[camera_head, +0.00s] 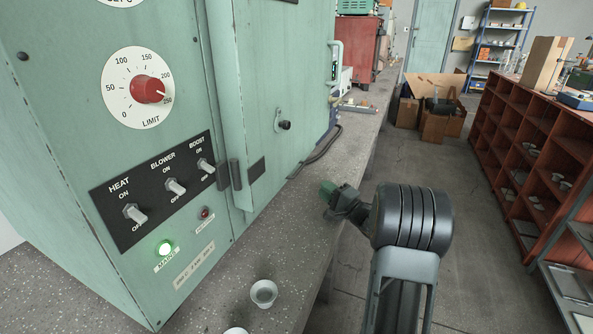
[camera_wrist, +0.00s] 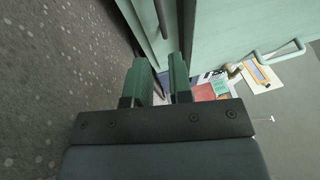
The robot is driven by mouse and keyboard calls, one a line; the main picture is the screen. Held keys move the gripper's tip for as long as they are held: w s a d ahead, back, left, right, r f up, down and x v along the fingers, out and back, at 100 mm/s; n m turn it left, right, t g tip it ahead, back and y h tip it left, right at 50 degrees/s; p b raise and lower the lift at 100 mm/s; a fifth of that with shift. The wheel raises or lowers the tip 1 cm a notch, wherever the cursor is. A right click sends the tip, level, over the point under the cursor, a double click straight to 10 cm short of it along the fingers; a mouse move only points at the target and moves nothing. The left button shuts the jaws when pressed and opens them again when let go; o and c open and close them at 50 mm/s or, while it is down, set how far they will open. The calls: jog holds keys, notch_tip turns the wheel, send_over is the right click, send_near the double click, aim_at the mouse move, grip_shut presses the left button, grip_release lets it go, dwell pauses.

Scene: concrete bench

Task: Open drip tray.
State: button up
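The green oven-like cabinet (camera_head: 190,200) stands on the speckled bench, with a dial, switches and a tall door edge. I cannot pick out a drip tray for sure in either view. My gripper (camera_head: 328,190) is over the bench's front edge, right of the cabinet, its green fingertips pointing toward the cabinet. In the wrist view my gripper (camera_wrist: 162,78) shows two green fingers apart, with nothing clearly held between them. Green panels (camera_wrist: 150,25) show just beyond the fingertips; I cannot tell whether they touch.
Two small pale cups, one here (camera_head: 264,293), sit on the bench (camera_head: 225,290) in front of the cabinet. A black cable (camera_head: 322,150) lies behind my gripper. A red shelf unit (camera_head: 540,150) stands across the aisle, and cardboard boxes (camera_head: 435,120) lie on the floor beyond.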

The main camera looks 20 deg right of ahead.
aim_at(299, 169)
jog(key=b+x, duration=0.2)
jog(key=x, duration=1)
jog(key=shift+w+d+b, duration=0.1)
jog(key=shift+w+b, duration=0.1)
jog(key=shift+b, duration=0.15)
jog(key=shift+c, duration=0.5)
grip_shut()
